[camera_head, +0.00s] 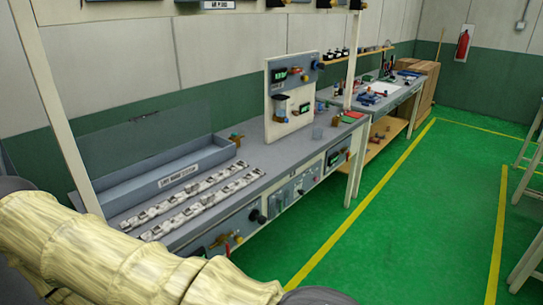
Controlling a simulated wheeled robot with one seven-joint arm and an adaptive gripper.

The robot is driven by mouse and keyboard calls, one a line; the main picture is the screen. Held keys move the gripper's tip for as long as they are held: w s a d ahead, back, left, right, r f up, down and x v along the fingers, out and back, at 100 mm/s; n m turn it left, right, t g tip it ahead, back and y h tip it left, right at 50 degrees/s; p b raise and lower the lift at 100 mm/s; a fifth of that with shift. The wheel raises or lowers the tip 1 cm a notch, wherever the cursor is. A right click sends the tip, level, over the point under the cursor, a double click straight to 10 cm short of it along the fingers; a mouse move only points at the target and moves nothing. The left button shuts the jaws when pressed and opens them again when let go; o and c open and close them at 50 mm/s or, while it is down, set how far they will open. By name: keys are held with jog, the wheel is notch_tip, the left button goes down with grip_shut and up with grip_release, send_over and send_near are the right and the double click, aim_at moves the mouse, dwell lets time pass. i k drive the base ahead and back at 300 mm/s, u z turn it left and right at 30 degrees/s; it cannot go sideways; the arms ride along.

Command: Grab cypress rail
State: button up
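No piece is clearly recognisable as the cypress rail. Two long, pale rail-like strips with several clip-like parts lie side by side on the grey workbench (262,158). The farther strip (185,196) lies nearer the long bin, and the nearer strip (205,205) lies by the bench's front edge. Either could be the rail, but I cannot tell. A large wood-patterned, segmented form crosses the lower left and seems to be my arm. It hides the bench's near left corner. My gripper is not in view.
A long grey-blue bin (170,183) with a label and a raised clear panel stands behind the strips. A white upright panel (291,100) with devices stands farther along. A second bench (400,95) is beyond. Green floor (400,220) to the right is clear.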

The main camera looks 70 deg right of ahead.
aim_at(208, 201)
jog(key=z, duration=1.45)
